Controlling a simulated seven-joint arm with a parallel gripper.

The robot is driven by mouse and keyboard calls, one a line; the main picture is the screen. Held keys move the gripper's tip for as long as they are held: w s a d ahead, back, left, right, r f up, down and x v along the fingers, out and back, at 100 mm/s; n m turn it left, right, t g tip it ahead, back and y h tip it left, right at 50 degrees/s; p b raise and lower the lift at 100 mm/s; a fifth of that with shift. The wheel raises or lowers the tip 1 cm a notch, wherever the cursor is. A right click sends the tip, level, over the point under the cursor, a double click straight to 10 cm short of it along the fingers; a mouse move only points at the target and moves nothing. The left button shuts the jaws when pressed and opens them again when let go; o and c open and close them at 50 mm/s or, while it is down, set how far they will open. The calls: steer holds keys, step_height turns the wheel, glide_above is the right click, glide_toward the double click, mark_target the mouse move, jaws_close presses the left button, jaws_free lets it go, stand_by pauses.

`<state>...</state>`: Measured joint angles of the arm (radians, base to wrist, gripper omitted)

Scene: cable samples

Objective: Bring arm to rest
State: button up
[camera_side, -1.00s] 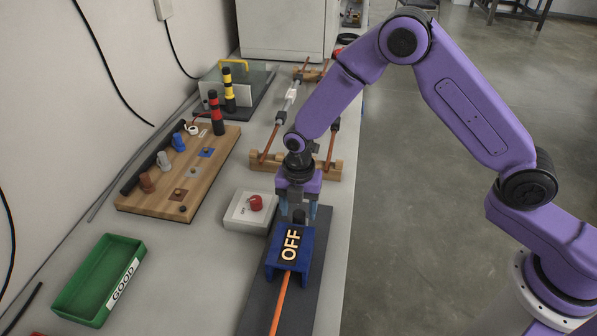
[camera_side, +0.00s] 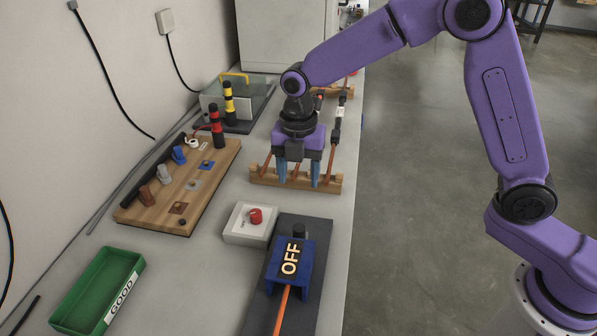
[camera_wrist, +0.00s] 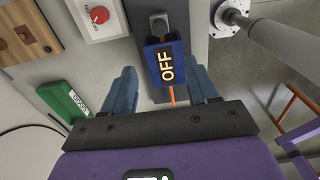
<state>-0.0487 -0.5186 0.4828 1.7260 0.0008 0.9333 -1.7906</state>
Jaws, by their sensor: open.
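My gripper (camera_side: 298,172) is open and empty in the side view. Its blue fingers point down in front of a wooden cable rack, above the bench. In the wrist view my gripper (camera_wrist: 163,90) shows its two blue fingers spread wide with nothing held between them. Beyond them is the blue block marked OFF (camera_wrist: 165,65), with an orange cable at its near end. In the side view this blue block (camera_side: 290,270) sits on a dark grey plate, apart from and nearer the camera than my gripper.
A white box with a red knob (camera_side: 250,224) stands left of the dark plate (camera_side: 318,240). A green GOOD tray (camera_side: 72,300) is at the front left. A wooden board with several colored pieces (camera_side: 160,212) lies along the wall. The wooden rack (camera_side: 331,185) is close by my fingers.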

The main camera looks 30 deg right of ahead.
stand_by(0.3)
steer(key=s+d+r+m, duration=0.1)
steer(key=s+d+m, duration=0.3)
steer(key=s, duration=0.6)
steer(key=s+d+r+m, duration=0.1)
steer(key=s+d+m, duration=0.4)
steer(key=s, duration=0.5)
steer(key=s+d+r+m, duration=0.2)
steer(key=s+d+m, duration=0.3)
steer(key=s, duration=0.5)
steer(key=shift+d, duration=1.15)
steer(key=shift+o, duration=0.2)
steer(key=shift+r, duration=0.15)
